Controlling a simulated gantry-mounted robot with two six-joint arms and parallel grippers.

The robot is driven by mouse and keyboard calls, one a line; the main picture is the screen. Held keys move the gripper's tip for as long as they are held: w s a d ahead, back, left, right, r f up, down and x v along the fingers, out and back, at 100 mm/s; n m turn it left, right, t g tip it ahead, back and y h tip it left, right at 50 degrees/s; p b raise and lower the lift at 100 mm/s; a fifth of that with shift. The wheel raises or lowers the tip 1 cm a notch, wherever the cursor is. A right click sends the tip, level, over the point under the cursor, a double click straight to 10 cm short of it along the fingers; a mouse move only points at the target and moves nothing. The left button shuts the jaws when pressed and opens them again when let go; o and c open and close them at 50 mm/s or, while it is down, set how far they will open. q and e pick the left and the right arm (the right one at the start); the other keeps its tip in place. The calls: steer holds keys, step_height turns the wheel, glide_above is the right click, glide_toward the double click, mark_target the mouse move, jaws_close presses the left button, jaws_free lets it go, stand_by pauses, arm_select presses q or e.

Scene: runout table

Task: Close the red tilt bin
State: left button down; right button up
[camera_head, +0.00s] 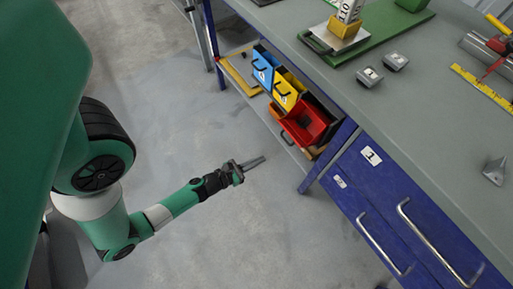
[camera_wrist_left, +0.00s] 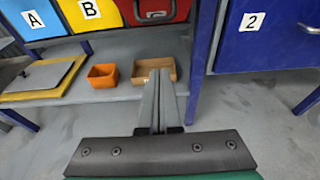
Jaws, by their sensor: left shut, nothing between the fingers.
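The red tilt bin (camera_head: 318,122) sits at the near end of a row of bins under the bench. It is tipped outward, and its open inside shows with something dark in it. In the left wrist view the lower part of its red front (camera_wrist_left: 182,10) and its dark handle show at the top edge. My left gripper (camera_head: 262,160) is shut and empty, out in front of the shelf and apart from the bin. Its closed fingers (camera_wrist_left: 160,75) point toward the shelf below the bin. My right gripper is not in view.
Blue (camera_head: 262,68) and yellow (camera_head: 287,90) bins stand beside the red one. An orange box (camera_wrist_left: 102,76) and a cardboard box (camera_wrist_left: 150,66) sit on the shelf below. A blue drawer cabinet (camera_wrist_left: 265,45) and table leg (camera_wrist_left: 202,55) stand right. Floor before the shelf is clear.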

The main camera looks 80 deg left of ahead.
arm_select(q)
steer(key=w+a+r+p, duration=0.2)
steer(key=w+a+p, duration=0.1)
steer(key=w, duration=0.4)
steer(key=shift+w+a, duration=0.3)
steer(key=shift+a, duration=0.15)
